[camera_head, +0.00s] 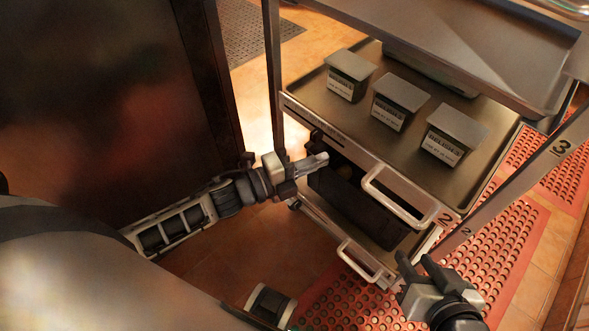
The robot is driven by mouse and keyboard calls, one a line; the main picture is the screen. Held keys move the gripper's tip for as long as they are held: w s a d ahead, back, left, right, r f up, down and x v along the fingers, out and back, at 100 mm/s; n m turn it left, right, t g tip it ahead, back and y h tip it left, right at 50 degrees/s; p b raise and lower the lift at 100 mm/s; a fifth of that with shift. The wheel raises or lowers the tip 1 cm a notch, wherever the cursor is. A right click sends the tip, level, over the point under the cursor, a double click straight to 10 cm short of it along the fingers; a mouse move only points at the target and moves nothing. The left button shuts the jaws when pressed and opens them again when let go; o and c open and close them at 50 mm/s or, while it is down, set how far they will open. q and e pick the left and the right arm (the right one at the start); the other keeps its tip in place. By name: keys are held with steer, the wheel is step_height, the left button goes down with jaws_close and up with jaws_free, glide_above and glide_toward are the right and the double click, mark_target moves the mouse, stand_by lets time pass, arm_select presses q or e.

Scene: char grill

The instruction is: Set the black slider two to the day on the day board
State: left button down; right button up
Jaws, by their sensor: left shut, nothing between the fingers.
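My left gripper (318,162) is shut and empty, in front of the cart's middle level, just below its front rail. A dark strip with small markings (312,117) runs along the left part of that rail; it may be the day board, but its print is too small to read. A small dark piece (317,136) sits on or just under the rail above my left gripper; I cannot tell whether it is the black slider. My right gripper (416,262) is open and empty at the lower right, in front of the cart's right corner.
Three lidded, labelled containers (346,88) stand on the cart's tray (310,92). A drawer with a pale handle (400,200) is partly open; another handle (358,262) is lower. Red perforated mats (340,300) cover the floor.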

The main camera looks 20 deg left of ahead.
mark_target(332, 140)
arm_select(q)
steer(key=x, duration=0.3)
steer(key=shift+w+a+f, duration=0.1)
steer(key=shift+w+a, duration=0.1)
steer(key=shift+w+a+b, duration=0.15)
steer(key=shift+a+b, duration=0.05)
steer(key=shift+a, duration=0.4)
steer(key=shift+w+a+b, duration=0.15)
steer(key=shift+a, duration=0.45)
steer(key=shift+w+a, duration=0.15)
steer(key=shift+a, duration=0.35)
arm_select(e)
steer(key=shift+w+a+r+t, duration=0.1)
steer(key=shift+a+r+t, duration=0.05)
steer(key=shift+r+t, duration=0.15)
